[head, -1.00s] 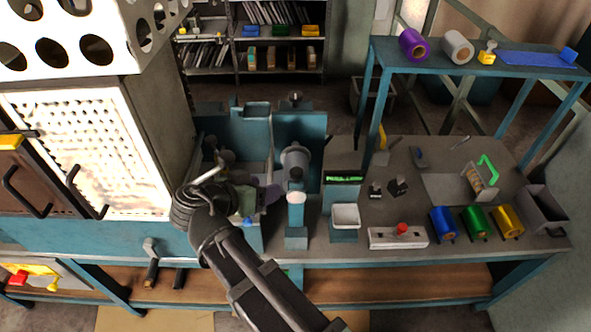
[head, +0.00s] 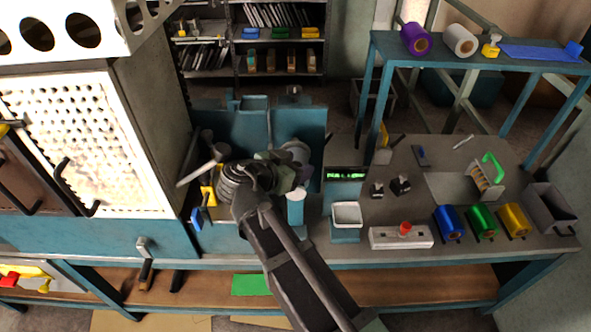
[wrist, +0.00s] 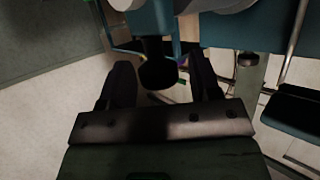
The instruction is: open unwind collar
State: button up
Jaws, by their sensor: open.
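My gripper (head: 283,172) is at the back of the teal machine (head: 245,135), by a grey round part (head: 296,150), and my own arm hides much of that spot. In the wrist view my gripper (wrist: 161,76) is open, with one dark finger on each side of a dark round knob (wrist: 158,74). The knob sits in front of a teal upright, between the fingers, and no contact shows. I cannot tell for sure whether this knob is the unwind collar; the view is dark.
A control box with a red button (head: 404,229) and coloured rolls (head: 448,222) lie further right.

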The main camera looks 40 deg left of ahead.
grip_shut()
dwell(0.3)
jog(key=shift+d, duration=0.1)
